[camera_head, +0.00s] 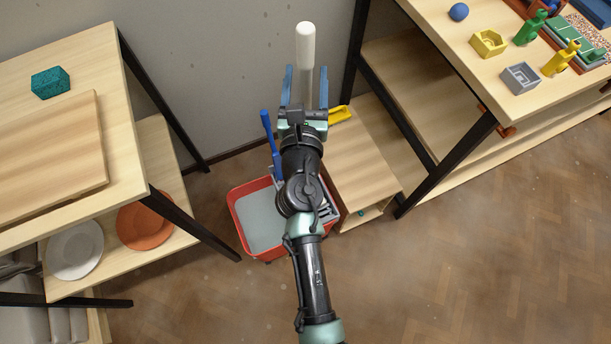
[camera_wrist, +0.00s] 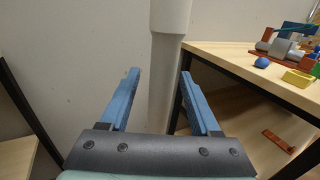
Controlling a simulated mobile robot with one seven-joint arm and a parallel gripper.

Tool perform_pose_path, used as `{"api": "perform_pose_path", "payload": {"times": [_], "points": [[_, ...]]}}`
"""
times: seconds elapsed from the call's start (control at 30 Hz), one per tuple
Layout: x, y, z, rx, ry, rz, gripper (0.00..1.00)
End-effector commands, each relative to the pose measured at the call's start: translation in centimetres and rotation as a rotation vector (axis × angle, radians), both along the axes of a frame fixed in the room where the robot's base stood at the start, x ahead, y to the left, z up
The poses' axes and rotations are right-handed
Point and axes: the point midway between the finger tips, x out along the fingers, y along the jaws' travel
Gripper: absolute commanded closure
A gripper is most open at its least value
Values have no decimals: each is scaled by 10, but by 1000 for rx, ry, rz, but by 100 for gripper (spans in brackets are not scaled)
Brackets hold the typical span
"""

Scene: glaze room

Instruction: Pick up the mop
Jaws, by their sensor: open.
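The mop's pale handle (camera_head: 305,42) stands upright near the grey wall, its white upper end above my gripper in the head view. In the wrist view the handle (camera_wrist: 170,55) runs top to bottom between the two blue fingers as seen. My gripper (camera_head: 305,70) is open, and it also shows in the wrist view (camera_wrist: 160,73). A gap shows between the left finger and the handle; the right finger looks close to it. I cannot tell whether the handle is fully between the fingertips or just beyond. My arm hides the mop's lower part.
A red bucket (camera_head: 236,209) with grey contents and a blue lever (camera_head: 270,140) stands below my arm. A wooden table (camera_head: 95,55) with a lower shelf is at left. A workbench (camera_head: 440,32) with toys is at right. Wooden floor (camera_head: 480,230) at lower right is clear.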

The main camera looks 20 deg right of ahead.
Motion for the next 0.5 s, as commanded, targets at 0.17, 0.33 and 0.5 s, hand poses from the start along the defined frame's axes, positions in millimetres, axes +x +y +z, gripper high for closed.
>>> {"api": "perform_pose_path", "payload": {"times": [0.17,0.33,0.5], "points": [[8,-5,0,1,0,-1,37],[8,-4,0,1,0,-1,37],[8,-4,0,1,0,-1,66]]}}
